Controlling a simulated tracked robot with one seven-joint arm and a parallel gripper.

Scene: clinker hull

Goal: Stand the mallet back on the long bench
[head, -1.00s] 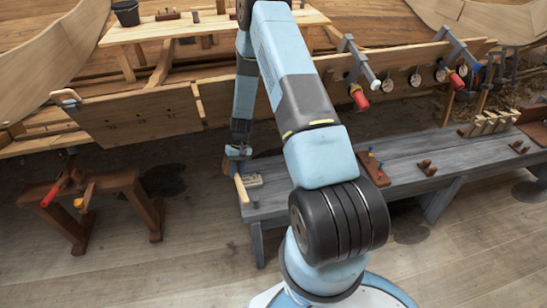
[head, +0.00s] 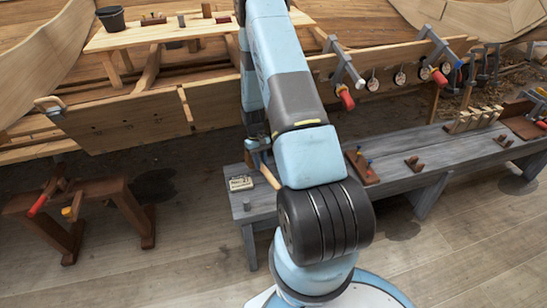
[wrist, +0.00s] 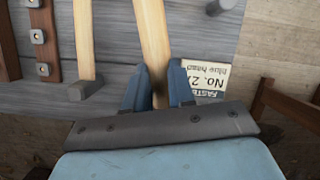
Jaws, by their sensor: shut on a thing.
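My gripper (wrist: 160,90) is shut on the pale wooden handle of the mallet (wrist: 152,35). In the head view my gripper (head: 258,150) is over the left end of the long grey bench (head: 262,206), with the handle (head: 268,174) slanting down to the right. The mallet's head is not visible in either view. In the wrist view a second pale handle (wrist: 83,40) with a small grey head (wrist: 86,90) is left of the held handle. I cannot tell the gap between the mallet and the bench top.
A labelled fastener box (head: 240,183) and a small grey cylinder (head: 246,205) stand on the bench's left end. Right of my arm are a brown rack (head: 362,168) and wooden blocks (head: 413,163). A brown trestle (head: 95,190) stands left. The hull planks rise behind.

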